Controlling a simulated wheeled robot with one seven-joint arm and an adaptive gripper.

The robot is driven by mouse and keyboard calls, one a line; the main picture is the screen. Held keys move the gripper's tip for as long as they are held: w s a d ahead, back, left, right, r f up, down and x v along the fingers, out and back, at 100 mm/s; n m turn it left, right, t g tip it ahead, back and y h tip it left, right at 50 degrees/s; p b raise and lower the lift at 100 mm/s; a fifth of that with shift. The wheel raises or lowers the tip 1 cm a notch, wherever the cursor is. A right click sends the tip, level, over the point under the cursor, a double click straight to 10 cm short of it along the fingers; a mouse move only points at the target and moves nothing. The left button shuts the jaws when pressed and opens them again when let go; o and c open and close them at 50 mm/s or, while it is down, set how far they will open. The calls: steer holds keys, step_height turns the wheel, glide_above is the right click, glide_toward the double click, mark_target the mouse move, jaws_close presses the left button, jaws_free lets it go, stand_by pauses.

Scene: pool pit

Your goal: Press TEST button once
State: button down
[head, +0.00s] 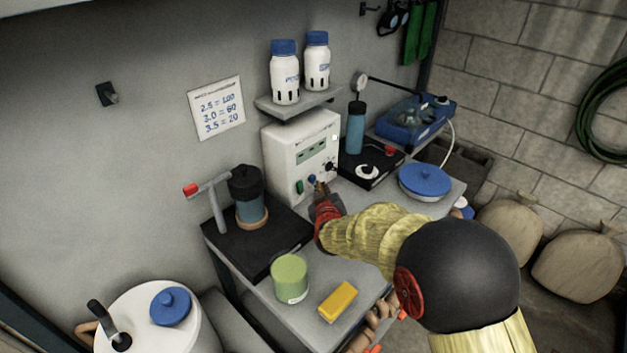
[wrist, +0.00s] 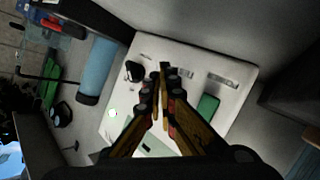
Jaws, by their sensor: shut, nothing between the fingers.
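The white control box (head: 283,145) stands against the wall on the bench, with a display, a green switch (head: 299,187), a small blue button (head: 311,179) and a black knob (head: 329,166) on its front. No label is legible, so I cannot tell which control is TEST. My gripper (head: 319,185) is shut and empty, its tips close in front of the lower part of the box. In the wrist view the shut fingertips (wrist: 160,72) lie between the black knob (wrist: 134,71) and the green switch (wrist: 208,105), hiding the panel behind them. Contact cannot be judged.
A blue bottle (head: 355,128) on a black stand is to the right of the box. A dark jar (head: 248,190) stands to its left. A green tub (head: 290,276) and a yellow block (head: 338,301) sit at the bench front. A shelf (head: 294,103) with two bottles hangs above.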

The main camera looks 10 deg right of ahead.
steer(key=shift+w+a, duration=0.2)
steer(key=shift+w, duration=0.05)
steer(key=shift+w+a, duration=0.3)
steer(key=shift+w, duration=0.1)
stand_by(0.8)
steer(key=shift+s+d, duration=0.1)
stand_by(0.4)
steer(key=shift+s+d, duration=0.45)
steer(key=shift+s, duration=0.15)
steer(key=shift+s+d, duration=0.75)
steer(key=shift+s, duration=0.3)
steer(key=shift+s+d, duration=0.75)
steer(key=shift+s, duration=0.25)
steer(key=shift+r, duration=0.15)
